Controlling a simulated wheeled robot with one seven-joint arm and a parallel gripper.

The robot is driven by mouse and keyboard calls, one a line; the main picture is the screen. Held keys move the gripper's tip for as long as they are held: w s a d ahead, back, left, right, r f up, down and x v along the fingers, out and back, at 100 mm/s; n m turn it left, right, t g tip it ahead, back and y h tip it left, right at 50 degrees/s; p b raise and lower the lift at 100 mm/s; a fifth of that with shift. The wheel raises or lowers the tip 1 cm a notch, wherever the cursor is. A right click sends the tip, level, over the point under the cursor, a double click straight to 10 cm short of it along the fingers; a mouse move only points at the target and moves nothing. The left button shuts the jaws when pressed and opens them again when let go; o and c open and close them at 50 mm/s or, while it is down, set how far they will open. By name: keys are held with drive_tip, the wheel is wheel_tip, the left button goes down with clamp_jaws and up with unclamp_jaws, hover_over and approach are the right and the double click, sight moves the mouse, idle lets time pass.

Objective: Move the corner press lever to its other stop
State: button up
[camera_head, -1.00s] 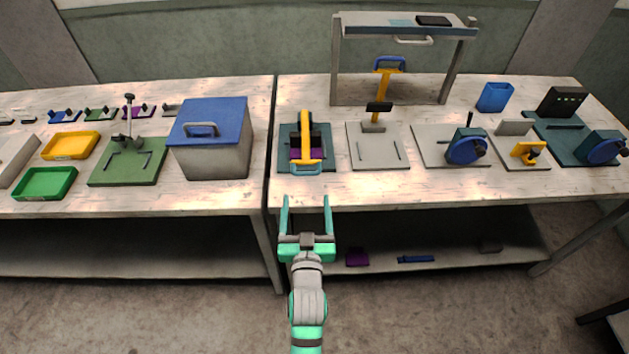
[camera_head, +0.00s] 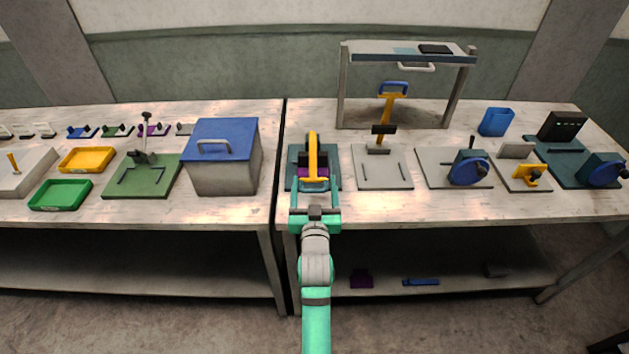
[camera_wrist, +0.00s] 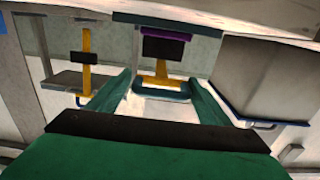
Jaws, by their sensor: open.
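The press in front of me stands on a teal base plate (camera_head: 334,181) near the front edge of the right table, at its left corner. Its yellow lever (camera_head: 312,152) leans toward me, with its handle low at the front; a dark block and a purple part show beside it. My gripper (camera_head: 316,184) is open at the front of this press. In the wrist view, the yellow lever (camera_wrist: 160,72) and a dark teal handle bar (camera_wrist: 162,92) appear between the two spread fingers (camera_wrist: 160,78). I cannot tell whether a finger touches the handle.
A grey box with a blue lid (camera_head: 224,168) stands left, across the gap between tables. A second press (camera_head: 387,110) with a raised yellow lever and blue handle stands right, before a shelf frame (camera_head: 343,88). Blue-wheeled devices (camera_head: 468,168) stand farther right.

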sight(313, 165)
drive_tip(key=shift+w+a, duration=0.1)
drive_tip(key=shift+w, duration=0.9)
drive_tip(key=c, duration=0.8)
drive_tip(key=shift+d, duration=0.2)
drive_tip(key=c, duration=0.4)
drive_tip(key=shift+a, duration=0.15)
drive_tip(key=shift+r, duration=0.1)
